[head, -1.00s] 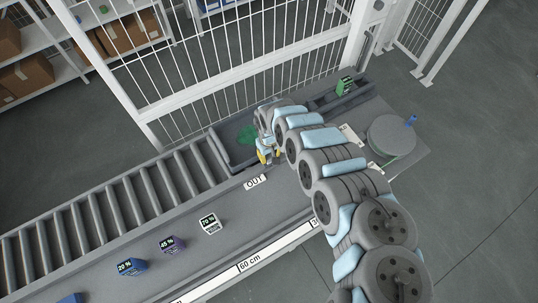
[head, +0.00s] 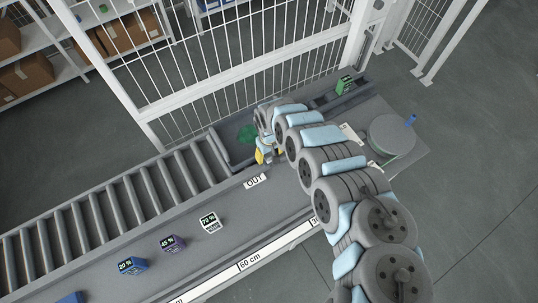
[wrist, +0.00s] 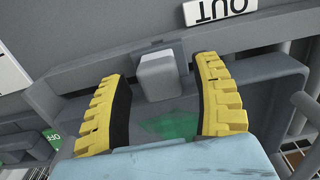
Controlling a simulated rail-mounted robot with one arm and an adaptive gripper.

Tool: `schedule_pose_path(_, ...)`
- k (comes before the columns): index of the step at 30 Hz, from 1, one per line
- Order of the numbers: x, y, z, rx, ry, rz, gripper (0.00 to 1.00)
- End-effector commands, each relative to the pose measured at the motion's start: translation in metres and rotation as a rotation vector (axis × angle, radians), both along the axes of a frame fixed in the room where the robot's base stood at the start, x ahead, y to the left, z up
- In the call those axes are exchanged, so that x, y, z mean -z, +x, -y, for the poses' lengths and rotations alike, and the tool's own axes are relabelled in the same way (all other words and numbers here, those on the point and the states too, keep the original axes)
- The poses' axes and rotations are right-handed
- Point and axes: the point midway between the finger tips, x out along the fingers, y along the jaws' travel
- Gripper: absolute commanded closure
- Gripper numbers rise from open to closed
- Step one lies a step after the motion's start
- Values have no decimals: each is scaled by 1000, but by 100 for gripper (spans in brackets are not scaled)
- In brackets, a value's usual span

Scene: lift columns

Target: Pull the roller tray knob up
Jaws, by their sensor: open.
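The roller tray (head: 219,148) is a dark grey trough with a green patch on its floor, beyond the OUT label in the head view. In the wrist view its wall (wrist: 262,78) carries a pale grey block-like knob (wrist: 157,76). My gripper (wrist: 160,70) is open, with a yellow ribbed finger on each side of the knob. Gaps show between the knob and both fingers, the right one being narrower. In the head view my gripper (head: 263,154) is at the tray's right part, and my arm hides the knob there.
The OUT label (head: 256,181) lies just in front of the tray. Small boxes marked 70% (head: 210,222), 45% (head: 172,244) and 20% (head: 132,265) stand on the grey surface. Rollers (head: 115,210) run left. A white mesh fence (head: 240,70) stands behind; a green box (head: 345,85) is at right.

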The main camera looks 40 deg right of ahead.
Motion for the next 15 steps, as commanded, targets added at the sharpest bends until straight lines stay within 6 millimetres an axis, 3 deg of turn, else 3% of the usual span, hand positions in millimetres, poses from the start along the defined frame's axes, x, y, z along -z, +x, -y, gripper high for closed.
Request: schedule_pose_path(15,-41,0,0,-1,0,0,35)
